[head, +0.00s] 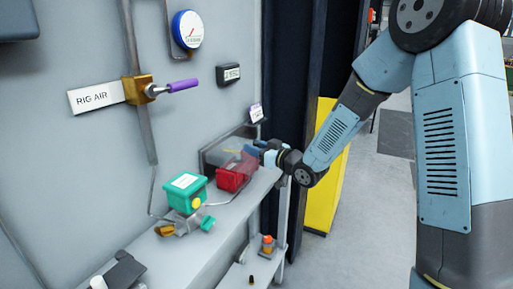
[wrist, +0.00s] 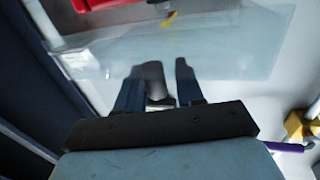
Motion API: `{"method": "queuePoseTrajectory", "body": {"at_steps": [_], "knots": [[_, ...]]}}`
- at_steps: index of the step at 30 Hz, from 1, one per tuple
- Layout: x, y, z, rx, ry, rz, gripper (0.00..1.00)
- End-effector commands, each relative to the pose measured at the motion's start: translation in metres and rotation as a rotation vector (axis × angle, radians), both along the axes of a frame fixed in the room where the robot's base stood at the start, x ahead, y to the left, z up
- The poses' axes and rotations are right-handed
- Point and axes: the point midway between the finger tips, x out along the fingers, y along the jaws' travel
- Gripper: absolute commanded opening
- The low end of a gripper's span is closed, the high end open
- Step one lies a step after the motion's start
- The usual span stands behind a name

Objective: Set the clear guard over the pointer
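My gripper (head: 252,153) is at the far end of the shelf, just above and behind a red box (head: 236,175). In the wrist view its two fingers (wrist: 166,78) show a narrow gap, with a grey piece by the left finger. A clear sheet (wrist: 235,45), which looks like the guard, lies at and beyond the fingertips. I cannot tell if the fingers hold it.
A green box (head: 186,190) with a yellow button and a teal knob is on the shelf (head: 200,245). A purple-handled valve (head: 175,87) and a gauge (head: 187,30) are on the wall. A yellow cabinet (head: 325,180) stands right of the shelf. Open floor lies to the right.

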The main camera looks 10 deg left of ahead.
Motion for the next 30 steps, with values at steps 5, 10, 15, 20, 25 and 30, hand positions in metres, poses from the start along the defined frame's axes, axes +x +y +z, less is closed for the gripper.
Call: {"method": "queuePoseTrajectory", "body": {"at_steps": [5, 10, 15, 20, 25, 30], "knots": [[0.000, 0.001, 0.001, 0.001, -0.002, 0.000, 0.45], [0.000, 0.000, 0.001, 0.001, -0.002, -0.001, 0.45], [-0.007, -0.011, 0.001, 0.000, -0.002, -0.002, 0.45], [-0.024, -0.034, 0.001, 0.000, -0.002, -0.003, 0.45], [-0.044, -0.062, 0.001, 0.000, -0.003, -0.004, 0.45], [-0.062, -0.087, 0.000, 0.000, -0.001, -0.003, 0.45]]}}
